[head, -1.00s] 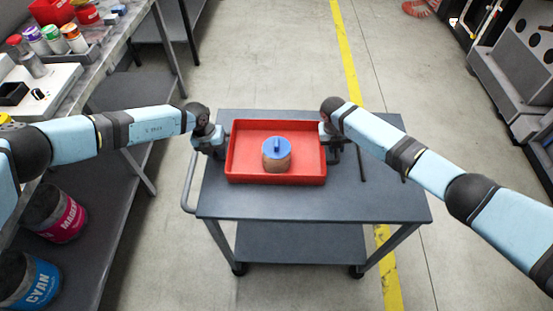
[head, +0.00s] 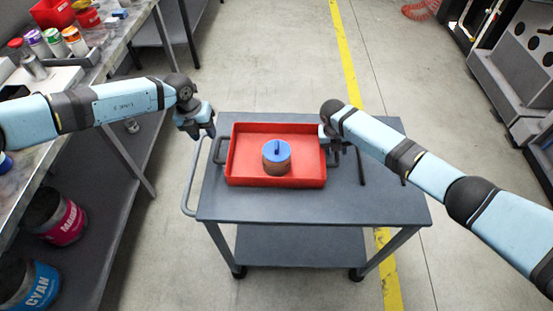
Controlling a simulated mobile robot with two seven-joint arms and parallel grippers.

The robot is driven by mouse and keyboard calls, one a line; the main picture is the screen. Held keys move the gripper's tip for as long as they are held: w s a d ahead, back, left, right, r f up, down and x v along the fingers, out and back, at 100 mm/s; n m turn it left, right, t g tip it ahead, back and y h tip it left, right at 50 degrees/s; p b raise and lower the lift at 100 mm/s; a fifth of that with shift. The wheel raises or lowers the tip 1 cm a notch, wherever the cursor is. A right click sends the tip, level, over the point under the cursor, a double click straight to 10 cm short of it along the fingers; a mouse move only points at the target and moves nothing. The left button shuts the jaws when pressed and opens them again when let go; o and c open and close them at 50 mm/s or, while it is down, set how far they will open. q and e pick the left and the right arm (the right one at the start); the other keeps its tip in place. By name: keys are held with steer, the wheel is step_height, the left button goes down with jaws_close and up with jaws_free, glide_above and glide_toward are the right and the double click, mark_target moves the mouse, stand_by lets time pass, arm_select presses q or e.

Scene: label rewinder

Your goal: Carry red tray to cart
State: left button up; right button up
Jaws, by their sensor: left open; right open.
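The red tray (head: 246,176) lies flat on the top of the grey cart (head: 370,202). A brown round container with a blue knobbed lid (head: 276,157) stands inside the tray. The tray's dark left handle (head: 221,149) shows clear of any gripper. My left gripper (head: 203,134) is open and empty, above and to the left of that handle, near the cart's left edge. My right gripper (head: 335,150) is open at the tray's right handle; the arm partly hides its fingers, so I cannot tell whether they touch the handle.
A workbench (head: 103,58) with several coloured-lid bottles, and a red bin (head: 52,12), stands at the left. Magenta (head: 68,222) and cyan (head: 37,286) buckets sit on its lower shelf. A grey machine (head: 515,75) stands at the right. Floor behind the cart is clear.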

steer(key=shift+w+a+r, duration=0.1)
steer(key=shift+r, duration=0.35)
arm_select(q)
steer(key=shift+a+r, duration=0.15)
steer(key=shift+r, duration=0.55)
arm_select(e)
steer(key=v, duration=1.1)
